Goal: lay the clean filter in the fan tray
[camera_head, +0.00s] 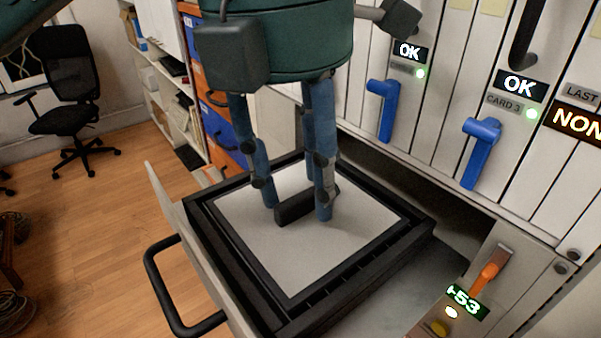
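The clean filter (356,232) is a pale square panel with a dark rim and a black bar handle (293,208) in its middle. It lies within the dark frame of the pulled-out fan tray (259,298). I cannot tell whether it is fully seated.
The tray has a black pull handle (166,290) at its front. The cabinet behind carries blue levers (382,110) and lit "OK" signs. An orange lever (486,277) and a "+53" display (467,302) are at lower right. An office chair (72,95) stands far left on open floor.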

